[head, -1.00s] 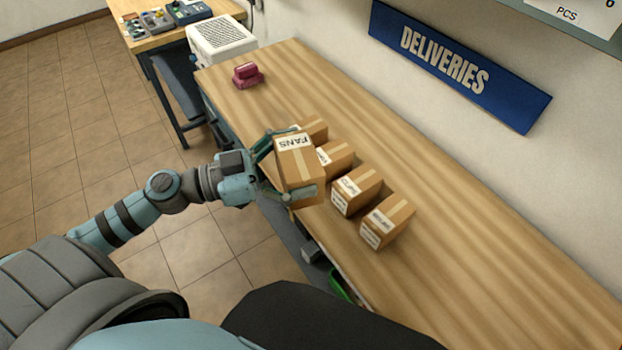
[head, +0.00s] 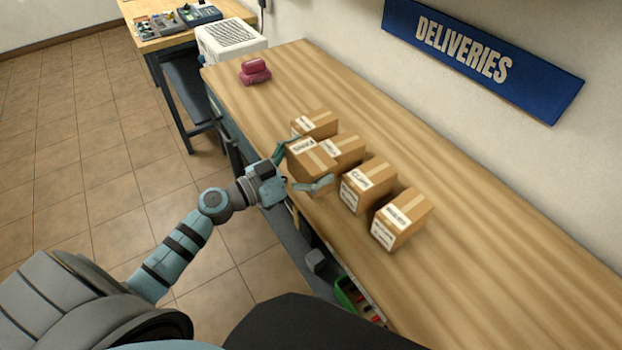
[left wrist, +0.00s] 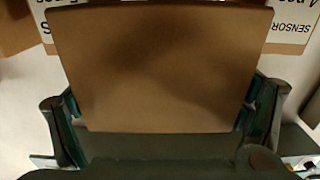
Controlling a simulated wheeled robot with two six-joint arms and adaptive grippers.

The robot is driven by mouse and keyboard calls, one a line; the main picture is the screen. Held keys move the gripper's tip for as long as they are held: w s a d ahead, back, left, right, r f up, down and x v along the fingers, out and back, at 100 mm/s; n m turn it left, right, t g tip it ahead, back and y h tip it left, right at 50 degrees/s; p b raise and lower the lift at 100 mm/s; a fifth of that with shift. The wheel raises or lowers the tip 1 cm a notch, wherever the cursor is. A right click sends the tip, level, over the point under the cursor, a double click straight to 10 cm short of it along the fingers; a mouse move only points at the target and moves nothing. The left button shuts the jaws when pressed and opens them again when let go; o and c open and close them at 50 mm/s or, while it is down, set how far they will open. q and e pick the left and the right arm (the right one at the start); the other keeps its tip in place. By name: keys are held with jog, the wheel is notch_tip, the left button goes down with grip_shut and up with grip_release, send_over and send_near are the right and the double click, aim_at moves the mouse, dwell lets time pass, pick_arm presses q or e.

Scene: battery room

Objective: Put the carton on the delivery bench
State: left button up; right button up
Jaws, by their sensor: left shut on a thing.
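The brown carton (head: 309,165) has a white label on top and is held between the fingers of my left gripper (head: 302,168). It is at the near edge of the wooden delivery bench (head: 490,245), close beside another carton (head: 345,148). I cannot tell whether its underside touches the bench. In the left wrist view the carton's plain brown face (left wrist: 160,70) fills the space between the two fingers. My right gripper is not in view.
More labelled cartons stand on the bench: one behind (head: 316,121) and two to the right (head: 368,183) (head: 402,216). A pink object (head: 255,72) lies at the far left end. A blue DELIVERIES sign (head: 480,60) hangs on the wall. The bench's right part is clear.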

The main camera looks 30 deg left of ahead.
pick_arm(q)
notch_tip(320, 180, down, 3)
jog(key=shift+f+b, duration=0.2)
jog(key=shift+b, duration=0.25)
jog(key=shift+s, duration=0.1)
jog(key=o, duration=1.2)
jog(key=shift+f, duration=0.1)
